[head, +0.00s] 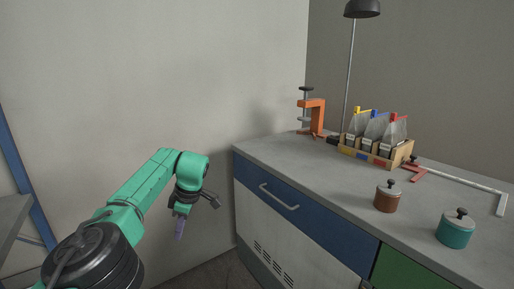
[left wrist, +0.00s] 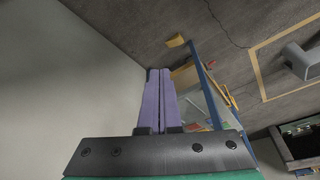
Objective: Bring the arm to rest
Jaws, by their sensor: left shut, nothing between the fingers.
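My left arm, green with black joints, reaches in from the lower left in the head view. Its gripper (head: 180,228) hangs down in front of the wall, left of the bench and clear of it. In the left wrist view the two purple fingers (left wrist: 161,98) lie together, shut with nothing between them. My right gripper is not in view.
The concrete bench (head: 275,153) with a blue drawer stands at the right. On it are an orange clamp (head: 316,116), a wooden rack (head: 400,156) of bags, a brown lidded jar (head: 387,200), a teal lidded jar (head: 455,233) and a lamp (head: 361,8). The wall is close behind.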

